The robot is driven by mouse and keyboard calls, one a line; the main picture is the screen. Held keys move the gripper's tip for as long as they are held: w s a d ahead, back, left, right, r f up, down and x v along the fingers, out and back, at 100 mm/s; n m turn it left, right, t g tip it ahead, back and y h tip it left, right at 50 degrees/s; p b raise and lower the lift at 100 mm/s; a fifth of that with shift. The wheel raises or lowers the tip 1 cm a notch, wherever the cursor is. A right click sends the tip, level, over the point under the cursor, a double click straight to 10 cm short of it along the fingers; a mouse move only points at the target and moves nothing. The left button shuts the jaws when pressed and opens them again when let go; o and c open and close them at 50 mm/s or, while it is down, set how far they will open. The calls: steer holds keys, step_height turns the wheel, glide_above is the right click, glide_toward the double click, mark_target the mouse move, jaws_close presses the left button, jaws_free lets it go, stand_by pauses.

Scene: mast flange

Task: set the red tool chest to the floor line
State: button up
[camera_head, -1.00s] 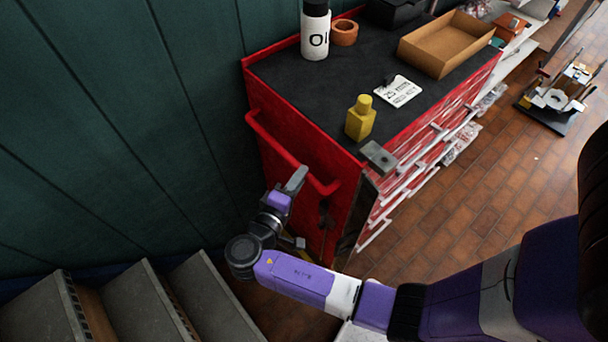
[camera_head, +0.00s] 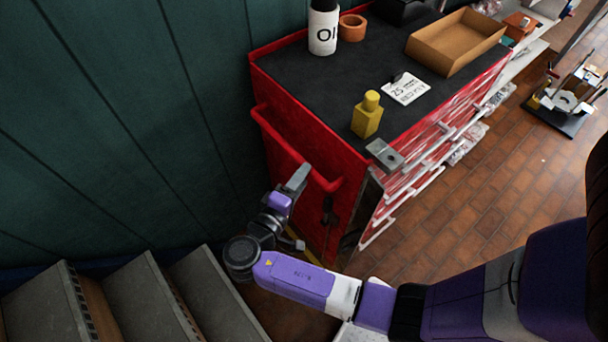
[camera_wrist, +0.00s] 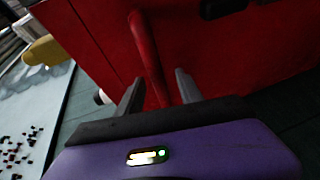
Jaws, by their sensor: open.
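The red tool chest (camera_head: 285,130) stands against the green wall in the head view, with a black top and several drawers on its right face. Its red push bar (camera_head: 300,165) runs along the near end. My gripper (camera_head: 290,186) is at the lower right part of this bar. In the wrist view my gripper (camera_wrist: 158,90) is open, with the red bar (camera_wrist: 147,50) running between its two fingers. I cannot tell whether either finger touches it. A short yellow strip (camera_head: 311,256) shows on the floor by the chest's near end, mostly hidden by my arm.
On the chest top are a white bottle (camera_head: 323,28), an orange ring (camera_head: 352,27), a cardboard tray (camera_head: 455,42), a label card (camera_head: 406,89) and a yellow bottle (camera_head: 367,114). Grey steps (camera_head: 135,290) stand at lower left. Brick floor (camera_head: 500,170) is open at right.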

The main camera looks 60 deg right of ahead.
mark_target(313, 174)
steer(key=f+b+v, duration=0.1)
steer(key=v, duration=0.5)
steer(key=shift+r, duration=0.4)
steer(key=d+h, duration=0.1)
steer(key=d, duration=0.1)
steer(key=d+n+h+p, duration=0.1)
steer(key=d, duration=0.2)
steer(key=s+d+f+h+p, duration=0.1)
steer(key=d+h, duration=0.1)
steer(key=d, duration=0.1)
steer(key=shift+n, duration=0.3)
steer(key=shift+w+d, duration=0.15)
steer(key=shift+d, duration=0.45)
jaws_close()
